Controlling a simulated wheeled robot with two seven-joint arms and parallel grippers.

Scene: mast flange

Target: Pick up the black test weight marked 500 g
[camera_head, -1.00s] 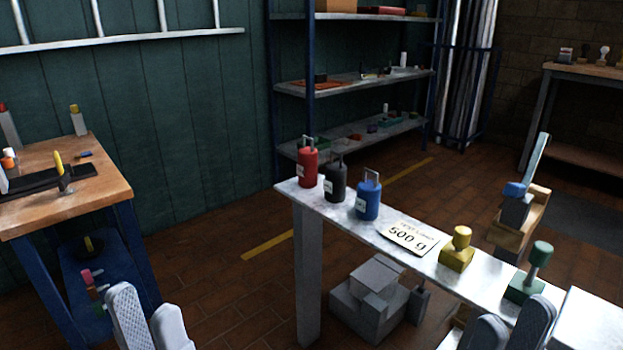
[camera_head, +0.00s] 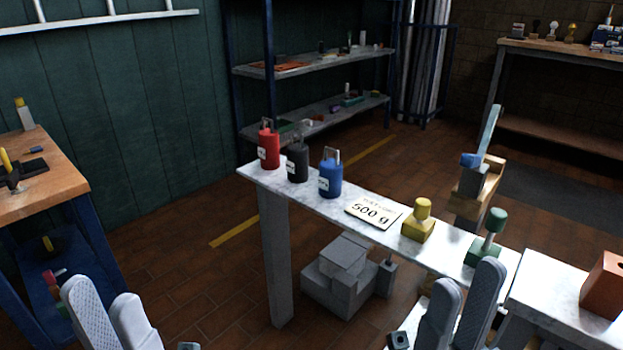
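The black test weight (camera_head: 297,163) is a dark cylinder with a wire handle and a small pale label. It stands upright on the narrow white bench (camera_head: 300,196), between a red weight (camera_head: 268,149) and a blue weight (camera_head: 330,178). A card reading 500 g (camera_head: 373,212) lies to the right of the blue weight. The weights' own labels are too small to read. My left gripper (camera_head: 100,302) is open and empty at the lower left, apart from the bench. My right gripper (camera_head: 464,300) is open and empty at the lower right, in front of the bench.
A yellow stamp-like block (camera_head: 419,222) and a green one (camera_head: 487,240) stand on the bench to the right of the card. A brown block (camera_head: 604,287) sits on a white surface at the right. Grey boxes (camera_head: 340,275) stand under the bench. A wooden workbench (camera_head: 45,192) is at left.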

